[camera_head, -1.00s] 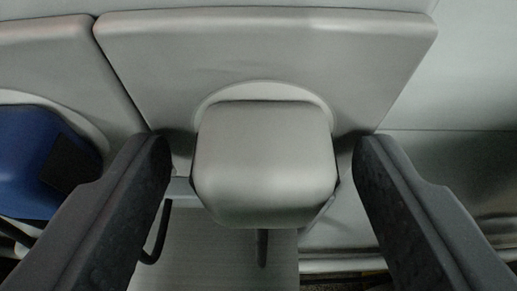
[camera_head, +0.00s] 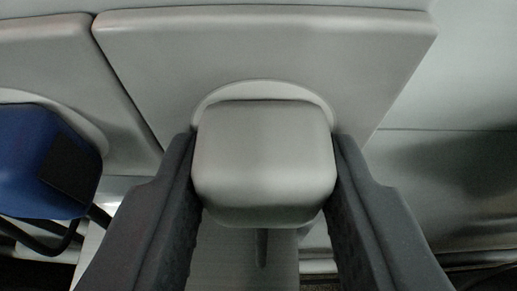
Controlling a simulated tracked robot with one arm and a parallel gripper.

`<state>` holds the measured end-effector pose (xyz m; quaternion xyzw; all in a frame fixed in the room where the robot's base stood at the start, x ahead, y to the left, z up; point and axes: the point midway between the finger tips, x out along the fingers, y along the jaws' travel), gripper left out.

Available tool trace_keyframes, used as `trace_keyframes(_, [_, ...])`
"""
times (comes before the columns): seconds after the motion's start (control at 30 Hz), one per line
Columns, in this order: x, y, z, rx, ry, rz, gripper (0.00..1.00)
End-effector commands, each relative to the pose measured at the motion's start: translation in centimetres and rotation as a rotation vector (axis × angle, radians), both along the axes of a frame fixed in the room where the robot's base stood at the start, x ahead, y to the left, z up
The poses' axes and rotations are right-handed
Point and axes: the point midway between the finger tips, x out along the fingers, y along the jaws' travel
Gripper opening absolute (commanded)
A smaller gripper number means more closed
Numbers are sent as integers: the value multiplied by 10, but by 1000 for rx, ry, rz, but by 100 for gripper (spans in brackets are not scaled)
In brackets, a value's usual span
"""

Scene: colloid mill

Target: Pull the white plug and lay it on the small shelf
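The white plug (camera_head: 264,160) looks light grey in this light and is a rounded block in the middle of the view. It sits against a round pale socket (camera_head: 264,89) on the wall panel, with a cable hanging below it. My gripper (camera_head: 264,165) has one dark finger on each side of the plug. Both fingers are closed in against its sides. A pale flat surface (camera_head: 225,262) lies below the plug, between the fingers; I cannot tell whether it is the small shelf.
A blue plug (camera_head: 45,160) with a black patch and dark cables sits in a socket to the left. Grey panels (camera_head: 270,45) stand behind both plugs. A ledge runs along the lower right. The area right of my gripper looks clear.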

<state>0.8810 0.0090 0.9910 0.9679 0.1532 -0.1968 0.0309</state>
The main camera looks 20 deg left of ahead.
Motion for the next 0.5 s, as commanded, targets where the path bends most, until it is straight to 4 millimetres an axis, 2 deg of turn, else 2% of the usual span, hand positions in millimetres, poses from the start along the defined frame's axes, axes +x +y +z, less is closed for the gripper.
trace_keyframes(0.03, [0, 0, 0, 0, 0, 0, 7])
trace_keyframes(0.07, [0, 0, 0, 0, 0, 0, 0])
trace_keyframes(0.5, [-9, -4, -1, 1, 1, -2, 0])
